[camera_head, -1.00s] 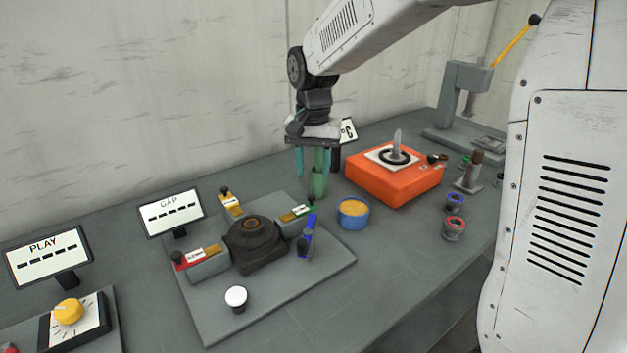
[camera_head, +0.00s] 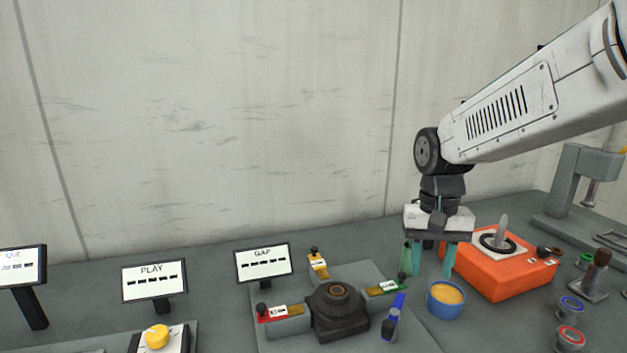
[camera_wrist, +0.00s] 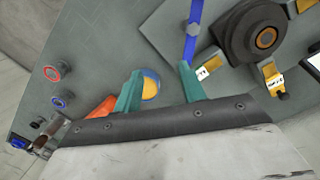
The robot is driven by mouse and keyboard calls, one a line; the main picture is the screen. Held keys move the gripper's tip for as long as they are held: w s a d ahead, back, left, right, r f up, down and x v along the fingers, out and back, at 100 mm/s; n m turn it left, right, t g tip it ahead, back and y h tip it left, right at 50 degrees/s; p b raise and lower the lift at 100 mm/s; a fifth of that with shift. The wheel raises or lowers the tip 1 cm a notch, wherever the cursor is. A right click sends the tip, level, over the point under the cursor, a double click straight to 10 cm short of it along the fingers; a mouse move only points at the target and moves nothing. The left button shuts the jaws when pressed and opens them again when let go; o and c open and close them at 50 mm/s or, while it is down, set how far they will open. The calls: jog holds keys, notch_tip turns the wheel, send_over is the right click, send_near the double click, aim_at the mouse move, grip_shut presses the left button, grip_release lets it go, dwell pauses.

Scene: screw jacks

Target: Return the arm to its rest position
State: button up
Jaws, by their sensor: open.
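My gripper (camera_head: 431,262) is open and empty, its two teal fingers pointing down above the bench. In the head view it hangs between the dark round fixture and the orange box, just behind the blue-rimmed bowl. In the wrist view my gripper (camera_wrist: 160,85) shows its fingers spread apart, with the bowl (camera_wrist: 151,85) of yellow content partly hidden by the left finger. My arm reaches in from the upper right.
The dark fixture (camera_head: 340,312) with coloured clamps sits on a grey plate. The orange box (camera_head: 497,272) and a grey press (camera_head: 575,190) stand right. Display signs (camera_head: 263,263) stand left. Free space lies above the bench.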

jog(key=s+d+r+n+t, duration=0.1)
jog(key=s+d, duration=0.1)
jog(key=s, duration=0.9)
jog(key=s+d+r+n+t, duration=0.1)
jog(key=s+d+r, duration=0.1)
jog(key=s, duration=0.9)
jog(key=shift+t, duration=0.3)
